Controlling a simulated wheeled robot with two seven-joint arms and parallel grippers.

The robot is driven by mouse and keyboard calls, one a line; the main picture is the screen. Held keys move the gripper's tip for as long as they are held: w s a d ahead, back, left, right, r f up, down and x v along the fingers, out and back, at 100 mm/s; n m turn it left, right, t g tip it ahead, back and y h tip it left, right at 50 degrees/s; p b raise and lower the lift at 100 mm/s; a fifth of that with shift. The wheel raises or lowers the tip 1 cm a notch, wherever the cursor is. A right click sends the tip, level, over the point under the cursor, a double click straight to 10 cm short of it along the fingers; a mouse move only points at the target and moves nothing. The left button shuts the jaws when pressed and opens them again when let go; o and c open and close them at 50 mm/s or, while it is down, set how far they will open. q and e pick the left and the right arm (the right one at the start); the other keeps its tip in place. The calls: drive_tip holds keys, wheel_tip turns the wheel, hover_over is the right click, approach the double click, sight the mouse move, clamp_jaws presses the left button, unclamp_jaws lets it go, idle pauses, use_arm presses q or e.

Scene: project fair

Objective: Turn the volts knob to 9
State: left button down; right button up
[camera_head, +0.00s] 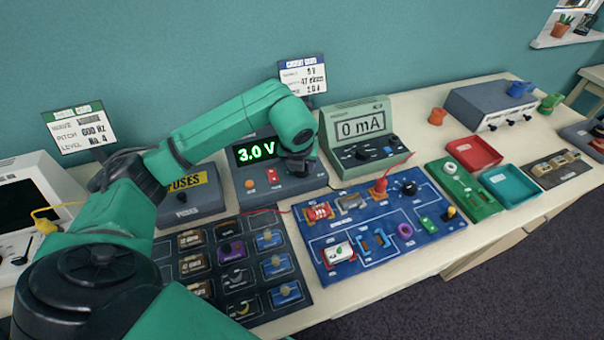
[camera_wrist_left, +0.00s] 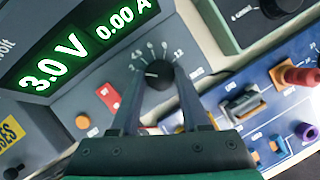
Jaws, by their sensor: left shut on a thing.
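The power supply (camera_head: 247,184) stands at the back of the bench, its green display (camera_head: 254,150) reading 3.0 V. In the left wrist view the display (camera_wrist_left: 80,45) also shows 0.00 A. The volts knob (camera_wrist_left: 158,73) is black and round, with a ring of numbers around it. My left gripper (camera_wrist_left: 157,82) is shut on the knob, one finger on each side. In the head view my left gripper (camera_head: 298,168) hides the knob. My right gripper is not in view.
A red switch (camera_wrist_left: 108,95) and an orange button (camera_wrist_left: 82,121) sit left of the knob on the panel. A green meter (camera_head: 360,137) reading 0 mA stands close on the right. A blue circuit board (camera_head: 435,228) and a dark parts board (camera_head: 212,285) lie in front.

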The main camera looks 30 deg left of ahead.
use_arm(q)
drive_tip(key=m+h+b, duration=0.1)
drive_tip(key=m+b, duration=0.3)
drive_tip(key=shift+a+f+m+h, duration=0.2)
drive_tip(key=shift+m+h, duration=0.1)
drive_tip(key=shift+h, duration=0.1)
drive_tip(key=shift+a+m+h+b, duration=0.1)
drive_tip(key=shift+m+h+b, duration=0.4)
drive_tip(key=shift+m, duration=0.4)
drive_tip(key=m+b, duration=0.1)
drive_tip(key=m, duration=0.1)
drive_tip(key=shift+r+m+h, duration=0.15)
drive_tip(key=shift+m+h, duration=0.25)
drive_tip(key=m, duration=0.1)
drive_tip(key=m+g+h, duration=0.1)
drive_tip(key=m, duration=0.1)
drive_tip(key=shift+w+a+r+m, duration=0.1)
drive_tip(key=shift+w+a+m, duration=0.05)
drive_tip(key=shift+m, duration=0.15)
drive_tip(key=m+g, duration=0.1)
drive_tip(key=m, duration=0.1)
drive_tip(key=m+g+h, duration=0.1)
drive_tip(key=m, duration=0.2)
drive_tip(key=shift+w+a+p, duration=0.1)
drive_tip(key=shift+w+p, duration=0.05)
drive_tip(key=shift+p, duration=0.25)
drive_tip(key=shift+m, duration=0.3)
drive_tip(key=shift+c, duration=1.9)
unclamp_jaws()
